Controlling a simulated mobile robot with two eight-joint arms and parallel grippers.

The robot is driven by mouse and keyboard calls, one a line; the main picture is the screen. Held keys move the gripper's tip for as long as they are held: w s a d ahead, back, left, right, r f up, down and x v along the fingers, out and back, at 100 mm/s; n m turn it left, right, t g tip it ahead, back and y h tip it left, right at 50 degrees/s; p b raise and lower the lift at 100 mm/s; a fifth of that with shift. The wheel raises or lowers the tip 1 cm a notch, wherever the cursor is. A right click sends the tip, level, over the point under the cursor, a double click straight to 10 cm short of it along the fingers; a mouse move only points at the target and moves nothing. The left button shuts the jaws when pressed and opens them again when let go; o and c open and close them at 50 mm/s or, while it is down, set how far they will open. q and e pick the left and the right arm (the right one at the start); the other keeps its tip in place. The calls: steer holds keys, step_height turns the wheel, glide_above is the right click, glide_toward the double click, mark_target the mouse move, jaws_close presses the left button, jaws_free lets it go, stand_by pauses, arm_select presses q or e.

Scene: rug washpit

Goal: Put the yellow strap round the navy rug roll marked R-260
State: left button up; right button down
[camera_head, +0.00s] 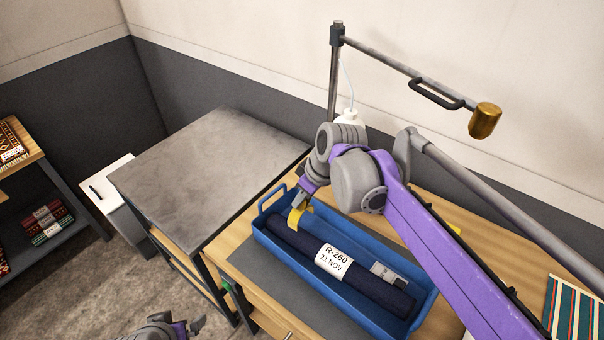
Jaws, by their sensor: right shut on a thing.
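The navy rug roll (290,236) lies lengthwise in a blue tray (262,224), with a white label reading R-260, 21 NOV (335,261) near its middle. My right gripper (303,200) is shut on the yellow strap (295,217) at the roll's upper-left end. The strap shows as a short curved band there; I cannot tell whether it passes round the roll or only touches it. My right arm hides part of the tray's far side. My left gripper (190,327) is low at the bottom edge, partly cut off and away from the roll.
A small grey-and-white item (388,274) lies beside the roll in the tray. A grey-topped table (210,155) stands to the left, bare. A metal arm with a brass weight (485,120) hangs above. A striped rug (575,308) lies at right.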

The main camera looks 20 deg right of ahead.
mark_target(301, 235)
steer(key=shift+w, duration=0.1)
arm_select(q)
steer(key=shift+w, duration=0.15)
steer(key=shift+f, duration=0.15)
arm_select(e)
steer(key=shift+f, duration=0.1)
steer(key=shift+f+b, duration=0.65)
steer(key=shift+f, duration=0.35)
steer(key=shift+f+b, duration=1.15)
steer(key=shift+f, duration=0.85)
arm_select(q)
steer(key=s+f+b, duration=0.3)
steer(key=f, duration=0.6)
steer(key=shift+g, duration=0.3)
arm_select(e)
steer(key=shift+f, duration=3.1)
steer(key=c, duration=0.8)
jaws_free()
steer(key=shift+c, duration=0.2)
